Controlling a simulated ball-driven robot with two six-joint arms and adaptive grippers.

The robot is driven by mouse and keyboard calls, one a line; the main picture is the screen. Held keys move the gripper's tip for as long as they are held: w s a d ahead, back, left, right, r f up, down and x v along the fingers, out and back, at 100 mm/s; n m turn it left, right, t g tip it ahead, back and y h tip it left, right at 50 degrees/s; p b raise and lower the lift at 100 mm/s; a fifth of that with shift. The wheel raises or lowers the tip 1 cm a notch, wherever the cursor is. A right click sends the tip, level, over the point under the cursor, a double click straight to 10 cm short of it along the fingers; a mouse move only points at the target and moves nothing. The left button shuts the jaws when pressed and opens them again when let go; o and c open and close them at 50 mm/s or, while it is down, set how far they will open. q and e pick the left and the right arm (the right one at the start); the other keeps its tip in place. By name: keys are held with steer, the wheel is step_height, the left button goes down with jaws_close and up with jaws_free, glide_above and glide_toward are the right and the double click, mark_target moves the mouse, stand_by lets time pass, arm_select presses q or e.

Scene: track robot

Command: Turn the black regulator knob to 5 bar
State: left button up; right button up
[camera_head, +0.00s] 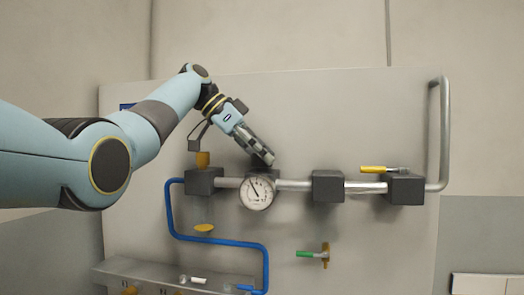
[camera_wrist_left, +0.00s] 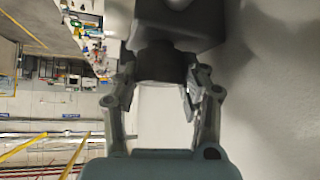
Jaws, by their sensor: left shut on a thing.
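The black regulator knob (camera_wrist_left: 160,62) is dark and round and sits on a dark block (camera_wrist_left: 178,22) in the left wrist view. My left gripper (camera_wrist_left: 158,84) has one finger on each side of it and is shut on it. In the head view my left gripper (camera_head: 263,156) comes down from the upper left onto the top of the regulator block (camera_head: 262,173); there the knob is mostly hidden by the fingers. A round white pressure gauge (camera_head: 257,193) hangs at the front of this block. Its needle points up and left; the numbers are too small to read.
A blue hose (camera_head: 215,240), a green-handled valve (camera_head: 312,254) and a grey ledge (camera_head: 150,270) are below.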

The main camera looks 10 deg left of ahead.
arm_select(q)
steer(key=shift+m+g, duration=0.8)
steer(key=shift+m, duration=0.2)
steer(key=o, duration=1.2)
steer(key=v, duration=0.7)
steer(key=shift+a, duration=0.2)
